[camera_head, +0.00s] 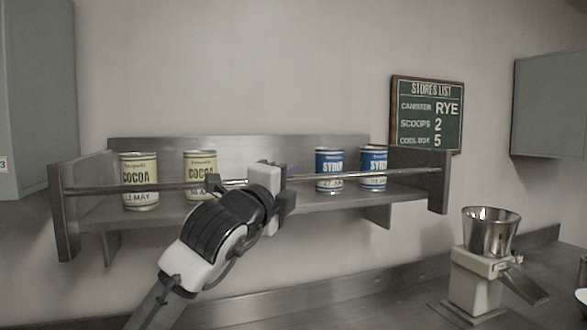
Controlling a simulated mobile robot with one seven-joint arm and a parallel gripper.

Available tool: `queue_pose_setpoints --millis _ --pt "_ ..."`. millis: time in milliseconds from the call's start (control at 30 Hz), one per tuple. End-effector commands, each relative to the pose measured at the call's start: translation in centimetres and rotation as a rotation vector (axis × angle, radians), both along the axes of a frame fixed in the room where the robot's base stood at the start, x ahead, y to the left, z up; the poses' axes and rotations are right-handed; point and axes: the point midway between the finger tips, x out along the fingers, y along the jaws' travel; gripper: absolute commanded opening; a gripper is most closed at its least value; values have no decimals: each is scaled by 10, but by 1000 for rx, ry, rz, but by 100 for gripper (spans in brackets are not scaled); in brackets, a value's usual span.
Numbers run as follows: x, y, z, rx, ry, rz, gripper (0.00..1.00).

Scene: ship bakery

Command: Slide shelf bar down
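The shelf bar (130,188) is a thin metal rod running across the front of the steel wall shelf (255,212), between its two end plates. It passes in front of two cocoa cans (140,196) on the left and two blue syrup cans (329,184) on the right, at about their mid to lower height. My gripper (286,178) is at the middle of the bar and overlaps it in the picture.
A green stores list board (427,114) hangs above the shelf's right end. Grey cabinets flank both sides (38,90), (550,105).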

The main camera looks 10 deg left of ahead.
Motion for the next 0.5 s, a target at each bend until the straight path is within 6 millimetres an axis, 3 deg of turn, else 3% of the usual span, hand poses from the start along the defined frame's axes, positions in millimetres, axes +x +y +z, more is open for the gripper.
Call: queue_pose_setpoints --millis 200,500 --pt "20 -4 4 0 0 -1 36" --pt "22 -5 3 0 -1 0 36"
